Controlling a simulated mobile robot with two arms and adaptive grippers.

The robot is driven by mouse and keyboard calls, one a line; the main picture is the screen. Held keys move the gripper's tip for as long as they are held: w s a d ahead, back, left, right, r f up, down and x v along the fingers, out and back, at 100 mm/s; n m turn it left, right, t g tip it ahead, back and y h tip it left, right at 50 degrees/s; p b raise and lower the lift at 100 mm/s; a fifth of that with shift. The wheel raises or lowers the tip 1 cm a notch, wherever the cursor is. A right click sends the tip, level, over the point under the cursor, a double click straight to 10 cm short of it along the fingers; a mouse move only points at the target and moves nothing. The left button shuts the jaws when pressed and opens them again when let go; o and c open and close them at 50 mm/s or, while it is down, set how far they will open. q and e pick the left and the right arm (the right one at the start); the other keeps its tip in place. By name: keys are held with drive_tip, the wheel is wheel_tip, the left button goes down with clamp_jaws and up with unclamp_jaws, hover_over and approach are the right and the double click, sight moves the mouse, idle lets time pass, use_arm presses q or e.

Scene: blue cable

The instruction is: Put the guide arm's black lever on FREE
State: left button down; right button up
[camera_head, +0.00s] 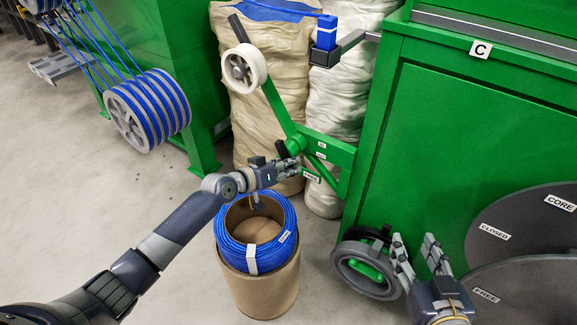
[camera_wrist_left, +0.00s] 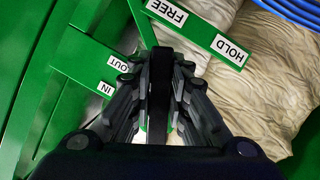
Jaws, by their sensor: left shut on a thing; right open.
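The green guide arm (camera_head: 277,103) rises from a green bracket (camera_head: 335,153) and carries a white roller (camera_head: 243,68). Its black lever (camera_head: 282,149) sits near the pivot and also shows in the left wrist view (camera_wrist_left: 160,90). My left gripper (camera_head: 293,164) is shut on the lever, which stands between its fingers (camera_wrist_left: 158,95). My right gripper (camera_head: 418,250) is open and empty.
A blue cable coil (camera_head: 230,247) sits on a brown drum (camera_head: 262,285) below my left arm. Wrapped sacks (camera_head: 250,110) stand behind the guide arm.

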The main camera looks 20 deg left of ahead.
use_arm(q)
drive_tip(key=shift+r, duration=0.1)
drive_tip(key=c, duration=1.5)
unclamp_jaws()
drive_tip(key=v, duration=1.2)
drive_tip(key=shift+d, duration=0.1)
